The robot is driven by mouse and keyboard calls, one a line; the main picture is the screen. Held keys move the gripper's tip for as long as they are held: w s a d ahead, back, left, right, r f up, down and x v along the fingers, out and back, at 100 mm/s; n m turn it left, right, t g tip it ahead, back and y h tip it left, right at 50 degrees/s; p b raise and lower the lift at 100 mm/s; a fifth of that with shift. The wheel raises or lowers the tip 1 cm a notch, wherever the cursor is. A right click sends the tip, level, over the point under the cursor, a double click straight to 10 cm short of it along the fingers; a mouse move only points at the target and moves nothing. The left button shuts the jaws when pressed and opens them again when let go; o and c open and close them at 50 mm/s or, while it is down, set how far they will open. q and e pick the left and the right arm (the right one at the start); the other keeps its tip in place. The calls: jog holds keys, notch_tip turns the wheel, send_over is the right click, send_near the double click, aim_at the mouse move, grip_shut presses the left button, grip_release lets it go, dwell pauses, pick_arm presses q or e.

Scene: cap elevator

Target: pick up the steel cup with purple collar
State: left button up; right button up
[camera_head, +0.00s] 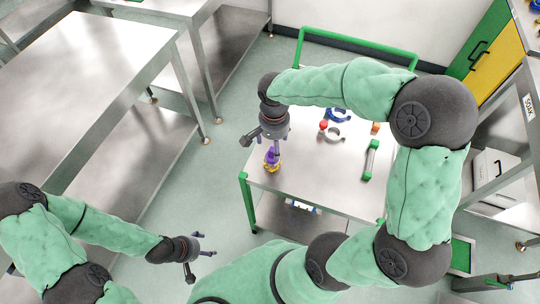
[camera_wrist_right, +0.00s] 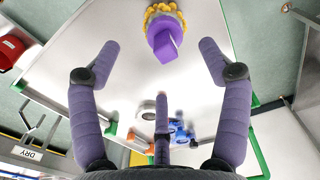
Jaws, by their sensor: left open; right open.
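A purple piece on a scalloped yellow base (camera_wrist_right: 165,35) stands near one edge of the steel cart top (camera_head: 315,185). It also shows in the head view as a purple and yellow piece (camera_head: 272,162). I cannot make out a steel cup with a purple collar for certain; a small grey round thing (camera_wrist_right: 147,109) lies farther in on the cart. My right gripper (camera_wrist_right: 160,70) is open and empty above the cart, with the purple piece beyond its spread fingers. My left gripper (camera_head: 204,253) is open and empty, off the cart at lower left.
A blue piece (camera_head: 339,116), a grey curved piece (camera_head: 333,135), a red piece (camera_head: 323,125), an orange piece (camera_head: 375,128) and a green-ended bar (camera_head: 371,160) lie on the cart. A green rail (camera_head: 358,39) rises behind. A steel table (camera_head: 80,75) stands left.

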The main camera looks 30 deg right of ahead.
aim_at(273, 151)
notch_tip(273, 151, down, 4)
jog(key=shift+f+b, duration=0.25)
jog(key=shift+b, duration=0.35)
jog(key=f, duration=0.1)
jog(key=f+b, duration=0.1)
jog(key=f, duration=0.1)
jog(key=f+b, duration=0.1)
jog(key=f, duration=0.1)
jog(key=shift+w, duration=0.35)
jog(key=c, duration=1.5)
jog(key=shift+r, duration=0.55)
notch_tip(273, 151, up, 2)
jog(key=shift+r+p, duration=0.15)
jog(key=shift+p, duration=0.65)
jog(key=s+d+r+p, duration=0.1)
jog(key=s+d+r, duration=0.2)
jog(key=s+d+r+p, duration=0.2)
jog(key=s+d+r, duration=0.1)
jog(key=d, duration=0.1)
jog(key=s+d+r+p, duration=0.1)
jog(key=s+d+r, duration=0.2)
jog(key=shift+s+d+r, duration=0.1)
jog(key=shift+d+r, duration=0.15)
